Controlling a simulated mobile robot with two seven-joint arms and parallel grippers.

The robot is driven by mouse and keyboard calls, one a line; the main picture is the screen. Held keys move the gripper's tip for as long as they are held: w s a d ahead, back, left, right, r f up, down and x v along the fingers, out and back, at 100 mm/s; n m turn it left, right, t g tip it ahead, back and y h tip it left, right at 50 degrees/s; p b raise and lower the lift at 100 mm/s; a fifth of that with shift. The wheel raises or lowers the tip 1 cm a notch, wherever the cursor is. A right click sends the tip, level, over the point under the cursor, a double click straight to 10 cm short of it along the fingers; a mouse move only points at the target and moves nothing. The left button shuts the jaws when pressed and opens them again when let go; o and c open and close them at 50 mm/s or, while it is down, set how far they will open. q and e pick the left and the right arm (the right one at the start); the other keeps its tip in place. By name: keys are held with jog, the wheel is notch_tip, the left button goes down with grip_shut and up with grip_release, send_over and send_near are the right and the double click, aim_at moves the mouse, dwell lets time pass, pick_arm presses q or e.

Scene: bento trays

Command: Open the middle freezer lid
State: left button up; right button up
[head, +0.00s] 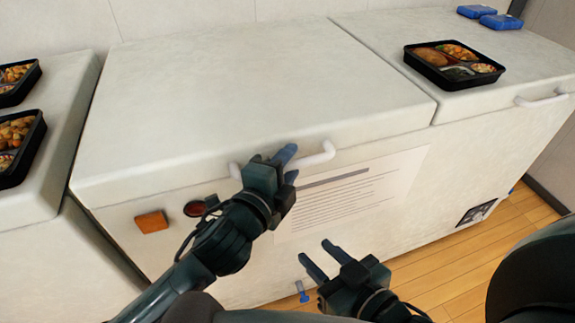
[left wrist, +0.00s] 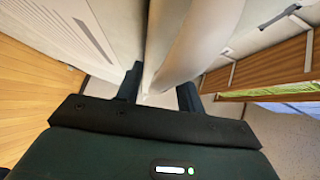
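The middle freezer lid (head: 230,85) is a large white slab lying closed on the freezer body. Its white bar handle (head: 318,157) is on the front edge; it also shows in the left wrist view (left wrist: 205,40). My left gripper (head: 288,165) is at the left part of this handle, hiding some of it. In the left wrist view its fingers (left wrist: 162,88) stand apart with the handle running between them; firm contact on both sides is not clear. My right gripper (head: 326,259) is open and empty, low in front of the freezer.
A black bento tray (head: 425,73) with food and blue boxes (head: 502,21) sit on the right lid. Other bento trays (head: 40,130) sit on the left freezer. The middle lid's top is bare. A printed notice (head: 360,190) is on the front. Wooden floor (head: 480,260) shows at right.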

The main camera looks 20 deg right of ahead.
pick_arm(q)
jog(key=shift+c, duration=0.2)
grip_shut()
dwell(0.5)
